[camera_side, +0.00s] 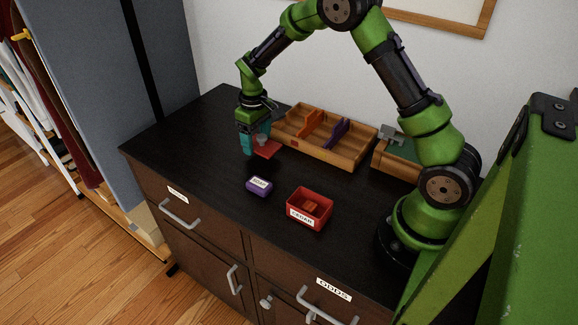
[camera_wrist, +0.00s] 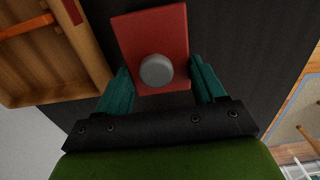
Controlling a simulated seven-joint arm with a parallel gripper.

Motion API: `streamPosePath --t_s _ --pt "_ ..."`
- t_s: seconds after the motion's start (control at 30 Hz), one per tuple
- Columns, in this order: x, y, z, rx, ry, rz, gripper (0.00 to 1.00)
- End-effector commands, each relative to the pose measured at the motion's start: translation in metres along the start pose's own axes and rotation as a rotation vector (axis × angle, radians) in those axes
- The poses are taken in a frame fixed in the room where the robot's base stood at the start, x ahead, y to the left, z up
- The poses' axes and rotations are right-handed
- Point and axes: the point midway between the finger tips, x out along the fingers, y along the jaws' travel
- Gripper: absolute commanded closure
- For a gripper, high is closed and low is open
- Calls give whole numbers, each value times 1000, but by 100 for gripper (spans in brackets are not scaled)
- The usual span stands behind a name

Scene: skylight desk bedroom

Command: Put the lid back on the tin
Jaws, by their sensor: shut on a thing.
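The lid (camera_side: 267,149) is a flat red plate with a round grey knob. My gripper (camera_side: 256,141) is shut on it at the back left of the dark cabinet top. In the wrist view the lid (camera_wrist: 152,32) lies between the two teal fingers of my gripper (camera_wrist: 160,75), with the grey knob facing the camera. The open red tin (camera_side: 323,209) stands upright near the front of the top, right of and nearer than the lid. It has a white label, and a small orange-brown thing lies inside.
A small purple box (camera_side: 259,189) with a white label stands left of the tin. A wooden divided tray (camera_side: 345,160) lies along the back, close to my gripper's right. Another wooden box (camera_side: 381,165) with a grey item stands farther right. The front left top is clear.

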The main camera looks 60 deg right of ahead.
Motion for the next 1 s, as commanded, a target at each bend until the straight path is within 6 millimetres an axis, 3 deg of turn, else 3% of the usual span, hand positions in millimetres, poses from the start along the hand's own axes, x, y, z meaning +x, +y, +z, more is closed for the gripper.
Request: streamPosePath --t_s 0.43,0.87,1.0 --pt "-22 0 0 0 1 0 60" --pt "-25 -1 0 -2 -1 0 60" --pt "-41 -12 -4 -24 31 -1 60"
